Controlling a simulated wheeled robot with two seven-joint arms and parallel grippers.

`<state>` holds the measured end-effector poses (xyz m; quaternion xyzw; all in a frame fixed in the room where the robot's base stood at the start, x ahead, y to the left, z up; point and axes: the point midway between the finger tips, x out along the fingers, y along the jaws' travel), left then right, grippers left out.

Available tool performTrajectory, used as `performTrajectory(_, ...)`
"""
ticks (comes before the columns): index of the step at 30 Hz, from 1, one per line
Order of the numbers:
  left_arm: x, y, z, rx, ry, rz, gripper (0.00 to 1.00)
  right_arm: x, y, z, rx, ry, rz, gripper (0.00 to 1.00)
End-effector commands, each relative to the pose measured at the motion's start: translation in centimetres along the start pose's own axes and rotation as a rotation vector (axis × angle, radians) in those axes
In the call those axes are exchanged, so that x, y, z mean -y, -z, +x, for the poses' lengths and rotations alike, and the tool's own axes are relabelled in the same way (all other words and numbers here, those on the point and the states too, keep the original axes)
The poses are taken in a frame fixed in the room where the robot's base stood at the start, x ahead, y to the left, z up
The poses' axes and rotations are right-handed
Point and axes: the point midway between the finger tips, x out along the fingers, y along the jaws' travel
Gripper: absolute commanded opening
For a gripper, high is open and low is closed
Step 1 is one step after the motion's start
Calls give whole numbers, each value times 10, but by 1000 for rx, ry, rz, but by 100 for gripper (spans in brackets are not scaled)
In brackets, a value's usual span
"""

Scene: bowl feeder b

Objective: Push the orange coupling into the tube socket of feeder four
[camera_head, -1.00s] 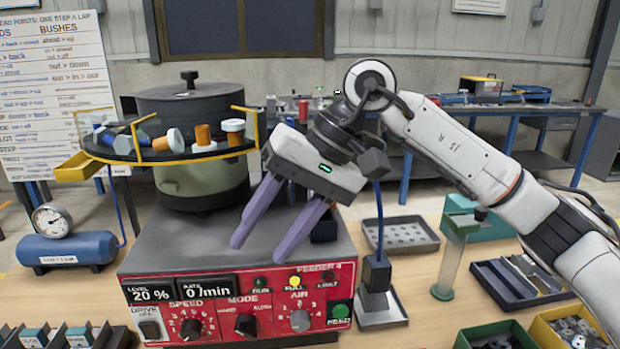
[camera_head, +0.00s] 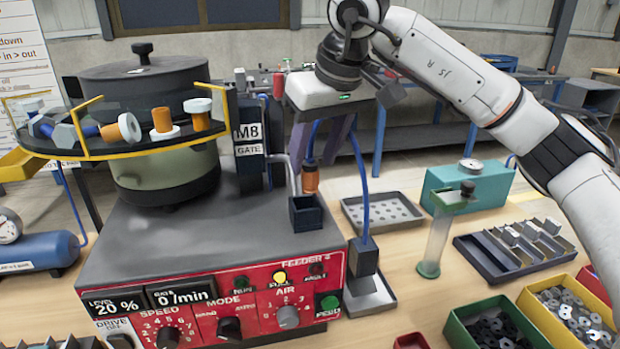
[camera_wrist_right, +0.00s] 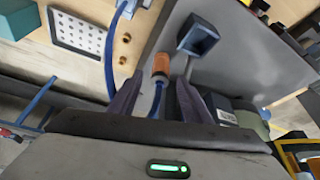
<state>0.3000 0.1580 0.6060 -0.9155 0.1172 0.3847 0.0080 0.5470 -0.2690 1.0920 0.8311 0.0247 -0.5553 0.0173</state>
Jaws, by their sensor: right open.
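The orange coupling (camera_head: 310,182) is upright on the end of a blue tube, just above a dark square block with an open top (camera_head: 306,214) on the machine marked Feeder 4 (camera_head: 240,285). Whether it touches the block is unclear. My right gripper (camera_head: 318,158) is open, its two fingers pointing down around the tube, near the coupling. In the right wrist view the coupling (camera_wrist_right: 160,65) shows beyond and between the spread fingers (camera_wrist_right: 155,92), with the open block (camera_wrist_right: 198,38) past it. I cannot single out the tube socket surely. My left gripper is not in view.
An M8 gate block (camera_head: 249,135) and a bent grey pipe (camera_head: 289,172) stand close left of the coupling. A round bowl (camera_head: 160,120) carries bolts on its rim. A perforated tray (camera_head: 382,211), a glass cylinder (camera_head: 437,240) and parts bins (camera_head: 495,325) are at right.

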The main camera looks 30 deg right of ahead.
Motion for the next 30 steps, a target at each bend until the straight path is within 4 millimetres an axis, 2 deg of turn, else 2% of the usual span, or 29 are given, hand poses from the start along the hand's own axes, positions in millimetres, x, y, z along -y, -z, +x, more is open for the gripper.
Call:
performTrajectory(3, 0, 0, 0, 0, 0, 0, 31, 0, -1, 18, 3, 0, 0, 44)
performTrajectory(5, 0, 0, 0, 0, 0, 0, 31, 0, 0, 23, 2, 0, 0, 44)
performTrajectory(13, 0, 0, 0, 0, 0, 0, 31, 0, 0, 27, 0, 0, 1, 44)
performTrajectory(14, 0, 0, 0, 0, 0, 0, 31, 0, 0, 27, 0, 0, 1, 41)
performTrajectory(21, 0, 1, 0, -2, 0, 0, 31, 0, 0, 26, 0, 1, 1, 0)
performTrajectory(30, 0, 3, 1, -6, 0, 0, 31, 0, 1, 24, -2, 1, 1, 0)
